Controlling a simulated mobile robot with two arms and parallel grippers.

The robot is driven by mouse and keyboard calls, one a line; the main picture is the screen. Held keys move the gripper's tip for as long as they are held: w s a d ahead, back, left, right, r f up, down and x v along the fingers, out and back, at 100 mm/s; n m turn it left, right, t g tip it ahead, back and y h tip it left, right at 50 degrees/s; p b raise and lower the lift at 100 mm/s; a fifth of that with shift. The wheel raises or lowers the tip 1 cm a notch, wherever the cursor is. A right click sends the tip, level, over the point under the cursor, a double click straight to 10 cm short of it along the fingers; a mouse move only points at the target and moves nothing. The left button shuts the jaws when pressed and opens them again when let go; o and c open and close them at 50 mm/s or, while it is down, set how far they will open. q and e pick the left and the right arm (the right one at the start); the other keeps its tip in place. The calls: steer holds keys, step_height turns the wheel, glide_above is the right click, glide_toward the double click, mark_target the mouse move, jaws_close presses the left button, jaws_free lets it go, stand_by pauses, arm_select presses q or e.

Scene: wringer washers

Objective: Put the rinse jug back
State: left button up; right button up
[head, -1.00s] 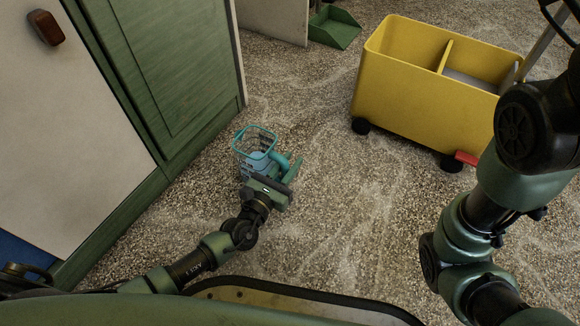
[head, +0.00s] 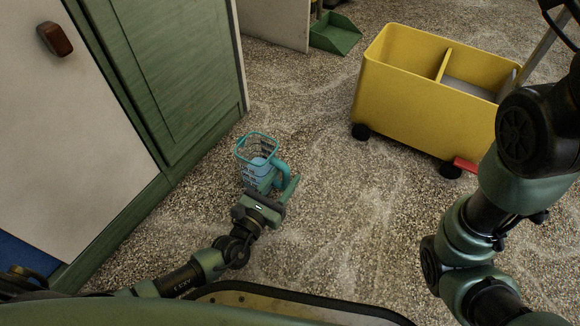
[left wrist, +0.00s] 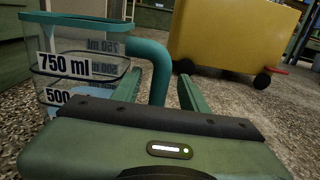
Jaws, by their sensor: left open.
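The rinse jug (head: 258,172) is a clear measuring jug with a teal rim and handle, with pale blue at its bottom. It stands upright on the speckled floor near the green cabinet. In the left wrist view the jug (left wrist: 85,68) shows 750 ml and 500 ml marks at the left. My left gripper (head: 272,190) is open at the jug's handle side. In the left wrist view the teal handle (left wrist: 160,72) appears between its two spread fingers (left wrist: 157,85); I cannot tell whether they touch it. My right arm shows at the right, but its gripper is out of view.
A green and white cabinet (head: 175,80) stands close on the left. A yellow wheeled cart (head: 405,100) with a divider stands at the back right. A green dustpan (head: 335,35) lies at the far back. The floor between jug and cart is clear.

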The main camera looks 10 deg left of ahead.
arm_select(q)
steer(key=p+v, duration=0.2)
steer(key=v, duration=0.6)
steer(key=shift+s, duration=0.15)
steer(key=shift+a, duration=0.1)
